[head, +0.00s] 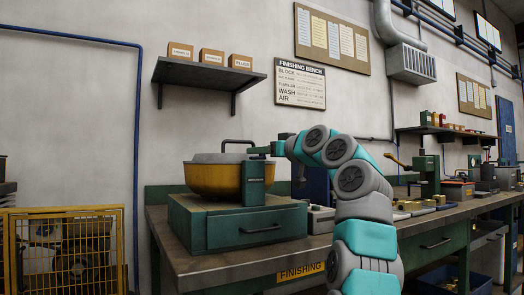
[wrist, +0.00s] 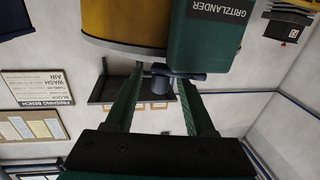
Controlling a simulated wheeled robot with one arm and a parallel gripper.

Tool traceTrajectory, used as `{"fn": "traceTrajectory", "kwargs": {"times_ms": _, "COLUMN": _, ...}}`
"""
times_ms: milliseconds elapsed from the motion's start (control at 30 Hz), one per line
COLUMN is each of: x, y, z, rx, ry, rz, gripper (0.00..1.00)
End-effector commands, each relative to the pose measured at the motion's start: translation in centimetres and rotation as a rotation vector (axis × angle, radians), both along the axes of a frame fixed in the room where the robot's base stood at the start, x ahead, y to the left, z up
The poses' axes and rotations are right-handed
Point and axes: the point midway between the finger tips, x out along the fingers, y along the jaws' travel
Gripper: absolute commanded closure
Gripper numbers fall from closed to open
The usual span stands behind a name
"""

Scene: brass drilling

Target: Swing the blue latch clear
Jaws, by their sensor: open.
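The tumbler's yellow bowl (head: 212,178) has a grey lid and a dark handle on top. It also shows upside down in the wrist view (wrist: 115,22). A green post (head: 253,184) stands at the bowl's right side; in the wrist view the post (wrist: 210,45) reads GRITZLANDER. A dark blue-grey latch (wrist: 160,84), with a crossbar and a round stub, shows by the post's end, at the lid's edge. My gripper (wrist: 160,76) is open, its two green fingers on either side of the stub. I cannot tell whether they touch it. In the head view my gripper (head: 262,150) is at the post's top, and the latch cannot be made out.
The tumbler stands on a green drawer base (head: 240,229) on the finishing bench (head: 215,265). A shelf with small boxes (head: 205,73) hangs above. A yellow mesh cage (head: 65,250) stands at left. Small parts and machines line the bench to the right of my arm.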

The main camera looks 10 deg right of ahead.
Motion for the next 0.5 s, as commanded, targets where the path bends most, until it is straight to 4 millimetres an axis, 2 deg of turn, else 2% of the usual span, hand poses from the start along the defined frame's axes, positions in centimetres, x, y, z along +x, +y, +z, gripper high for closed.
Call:
{"fn": "traceTrajectory", "kwargs": {"times_ms": 67, "x": 0.00, "y": 0.01, "z": -0.03, "rx": 0.000, "ry": 0.000, "rz": 0.000, "gripper": 0.49}}
{"fn": "traceTrajectory", "kwargs": {"times_ms": 500, "x": 0.00, "y": 0.02, "z": -0.05, "rx": 0.000, "ry": 0.001, "rz": 0.001, "gripper": 0.98}}
